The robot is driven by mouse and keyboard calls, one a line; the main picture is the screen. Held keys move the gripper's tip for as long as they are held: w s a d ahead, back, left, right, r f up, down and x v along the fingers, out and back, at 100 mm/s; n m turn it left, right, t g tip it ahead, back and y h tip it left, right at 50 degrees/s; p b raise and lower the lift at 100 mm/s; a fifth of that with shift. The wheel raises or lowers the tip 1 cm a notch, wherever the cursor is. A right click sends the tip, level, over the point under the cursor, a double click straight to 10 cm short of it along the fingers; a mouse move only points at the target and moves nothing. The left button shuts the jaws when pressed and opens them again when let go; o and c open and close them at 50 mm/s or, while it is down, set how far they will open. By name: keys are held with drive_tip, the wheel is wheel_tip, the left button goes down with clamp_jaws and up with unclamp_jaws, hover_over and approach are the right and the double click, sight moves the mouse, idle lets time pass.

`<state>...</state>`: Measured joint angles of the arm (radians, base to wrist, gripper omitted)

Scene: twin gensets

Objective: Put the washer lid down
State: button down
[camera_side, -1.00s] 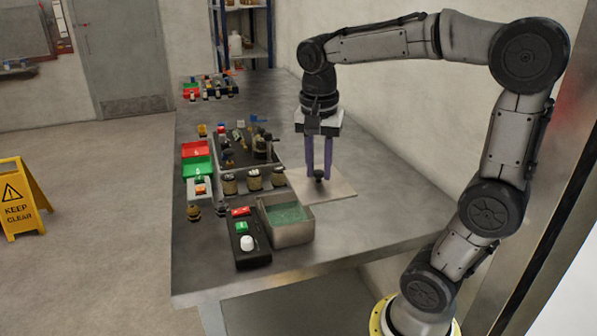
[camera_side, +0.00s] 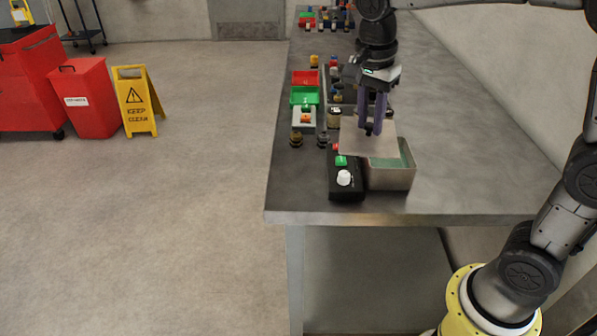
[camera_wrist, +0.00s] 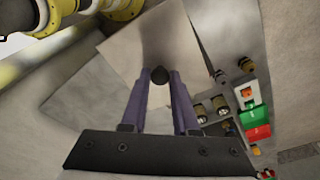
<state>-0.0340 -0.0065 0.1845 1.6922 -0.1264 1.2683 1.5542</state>
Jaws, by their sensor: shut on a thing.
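The washer lid (camera_side: 362,148) is a flat pale grey plate with a dark knob. My gripper (camera_side: 371,130) is shut on the knob, and the lid hangs from it. In the wrist view the lid (camera_wrist: 185,42) spreads out beyond my gripper (camera_wrist: 159,77), with the dark knob between the fingertips. The washer (camera_side: 392,178) is an open metal tank with green liquid at the near end of the bench. The lid overlaps the tank's back left part in the side view, and green liquid shows at the right. I cannot tell whether lid and tank touch.
A black control box (camera_side: 346,180) with a white knob and a green button stands left of the tank. Red (camera_side: 305,78) and green (camera_side: 304,95) bins and several small parts lie behind. The bench (camera_side: 470,150) is bare to the right.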

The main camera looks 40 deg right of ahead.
sight(349, 139)
drive_tip(key=shift+n, duration=0.6)
drive_tip(key=a+f, duration=0.1)
drive_tip(key=w+a+f, duration=0.1)
drive_tip(key=a+f, duration=0.1)
drive_tip(key=a, duration=0.1)
drive_tip(key=shift+w, duration=0.35)
drive_tip(key=w+f, duration=0.3)
drive_tip(key=w, duration=0.1)
drive_tip(key=w+f, duration=0.3)
drive_tip(key=w, duration=0.1)
drive_tip(key=w+a+f, duration=0.1)
drive_tip(key=w+f, duration=0.2)
drive_tip(key=w, duration=0.2)
drive_tip(key=shift+w+f, duration=0.1)
drive_tip(key=shift+f, duration=0.1)
drive_tip(key=shift+w+f, duration=0.2)
drive_tip(key=shift+f, duration=1.45)
drive_tip(key=shift+f, duration=0.2)
drive_tip(key=c, duration=0.7)
unclamp_jaws()
drive_tip(key=shift+r, duration=0.1)
